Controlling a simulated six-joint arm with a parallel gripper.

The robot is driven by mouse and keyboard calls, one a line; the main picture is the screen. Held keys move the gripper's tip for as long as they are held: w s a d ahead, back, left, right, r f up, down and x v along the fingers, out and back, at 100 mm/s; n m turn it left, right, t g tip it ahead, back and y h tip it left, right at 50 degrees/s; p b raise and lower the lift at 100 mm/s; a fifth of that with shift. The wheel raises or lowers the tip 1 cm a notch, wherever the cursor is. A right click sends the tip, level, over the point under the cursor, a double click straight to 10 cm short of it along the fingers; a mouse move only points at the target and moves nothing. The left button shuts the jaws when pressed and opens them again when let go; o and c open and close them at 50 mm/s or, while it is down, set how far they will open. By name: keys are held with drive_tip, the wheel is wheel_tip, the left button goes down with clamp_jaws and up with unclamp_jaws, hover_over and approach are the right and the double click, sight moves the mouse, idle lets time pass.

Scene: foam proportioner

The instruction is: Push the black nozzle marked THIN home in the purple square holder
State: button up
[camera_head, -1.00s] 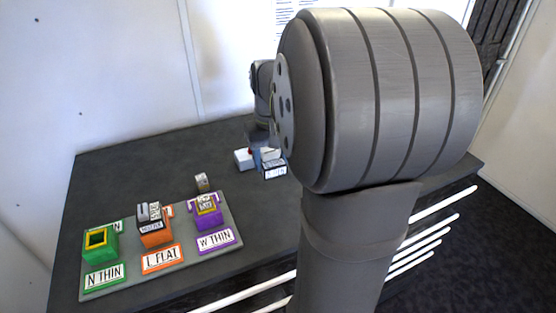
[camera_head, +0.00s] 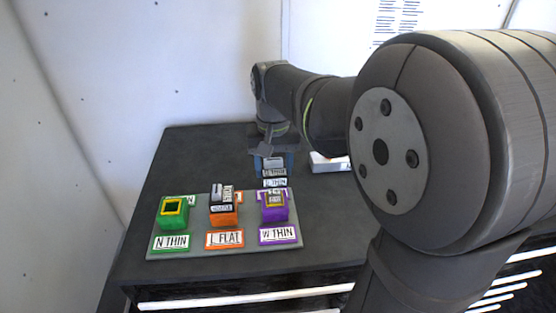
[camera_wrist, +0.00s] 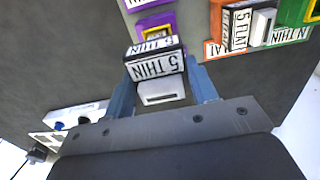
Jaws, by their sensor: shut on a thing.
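My gripper (camera_head: 274,167) is shut on a black nozzle with white labels (camera_head: 275,173). In the wrist view the nozzle (camera_wrist: 157,66) reads 5 THIN on two faces, with a light grey slotted part towards me, between my blue fingers (camera_wrist: 163,95). The purple square holder (camera_head: 275,214), with a yellow rim and a W THIN plate in front, stands on the grey base. The nozzle is just behind it in the head view. In the wrist view the holder (camera_wrist: 166,20) is partly hidden by the nozzle. A light patch shows inside the rim; I cannot tell what it is.
An orange holder (camera_head: 223,218) marked L FLAT carries another black nozzle (camera_head: 222,199). A green holder (camera_head: 173,213) marked N THIN looks empty. All stand on a grey base (camera_head: 200,249). A white box (camera_head: 328,162) lies right of my gripper.

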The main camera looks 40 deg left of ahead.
sight(274, 191)
drive_tip(key=shift+f, duration=3)
drive_tip(key=shift+f, duration=0.5)
drive_tip(key=o, duration=1.4)
drive_tip(key=shift+r, duration=0.1)
drive_tip(key=shift+r, duration=2.95)
drive_tip(key=shift+f, duration=0.15)
